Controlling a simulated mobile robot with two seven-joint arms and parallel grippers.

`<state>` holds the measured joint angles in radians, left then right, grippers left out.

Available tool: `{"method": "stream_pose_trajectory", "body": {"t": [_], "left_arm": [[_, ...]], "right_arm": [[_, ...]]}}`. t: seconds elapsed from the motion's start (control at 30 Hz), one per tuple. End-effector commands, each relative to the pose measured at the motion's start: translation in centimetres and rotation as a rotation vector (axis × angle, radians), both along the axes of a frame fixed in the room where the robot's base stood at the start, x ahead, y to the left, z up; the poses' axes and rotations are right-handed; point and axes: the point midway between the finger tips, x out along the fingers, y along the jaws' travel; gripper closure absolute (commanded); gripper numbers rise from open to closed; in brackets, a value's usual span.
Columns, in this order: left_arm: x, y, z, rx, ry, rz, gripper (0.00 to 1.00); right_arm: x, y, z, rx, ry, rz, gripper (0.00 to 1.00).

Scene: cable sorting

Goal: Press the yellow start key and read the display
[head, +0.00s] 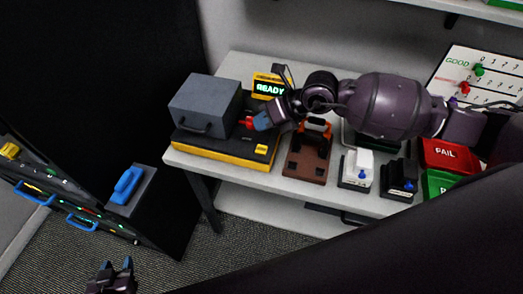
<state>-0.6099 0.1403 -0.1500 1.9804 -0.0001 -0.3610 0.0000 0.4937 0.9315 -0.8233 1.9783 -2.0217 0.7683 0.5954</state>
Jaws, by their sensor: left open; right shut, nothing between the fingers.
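The tester has a black base with a yellow band (222,157), a grey hinged box (205,104) and a small display (269,86). The display is lit and reads READY in green. A small yellow patch on the base's right part (262,149) looks like the start key. My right gripper (259,122) is shut and empty, its blue tip just above and behind that patch and apart from it in the picture. A small red part (247,123) shows beside the tip. My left gripper (116,265) is open and empty, low at the bottom left, far from the tester.
A brown fixture (305,166) with orange parts, a white device (356,168) and a black device (400,179) stand right of the tester. A red FAIL bin (448,155) and a green bin (438,184) are further right. A cable rack (62,190) stands left.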

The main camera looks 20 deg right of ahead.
Motion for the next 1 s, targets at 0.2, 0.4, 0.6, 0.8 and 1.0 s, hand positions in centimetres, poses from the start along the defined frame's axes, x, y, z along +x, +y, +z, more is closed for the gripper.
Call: {"method": "stream_pose_trajectory", "body": {"t": [0.2, 0.4, 0.6, 0.8, 1.0], "left_arm": [[0.4, -0.1, -2.1, 0.001, -0.005, -0.004, 0.57], [0.5, -0.1, -3.4, 0.002, -0.002, -0.005, 0.57], [0.5, -0.1, -3.9, 0.001, -0.001, -0.006, 0.57], [0.5, -0.1, -3.8, 0.001, -0.003, -0.006, 0.57], [0.3, -0.1, -3.9, 0.002, 0.001, -0.005, 0.57]], "right_arm": [[0.0, 0.0, -3.2, 0.000, 0.001, 0.000, 1.00], [0.0, 0.0, -5.3, 0.000, 0.003, 0.000, 1.00], [0.0, 0.0, -6.3, 0.000, 0.001, -0.001, 1.00], [0.0, 0.0, -6.2, 0.000, 0.000, 0.000, 1.00], [0.0, 0.0, -6.2, 0.000, 0.000, 0.000, 1.00]]}}
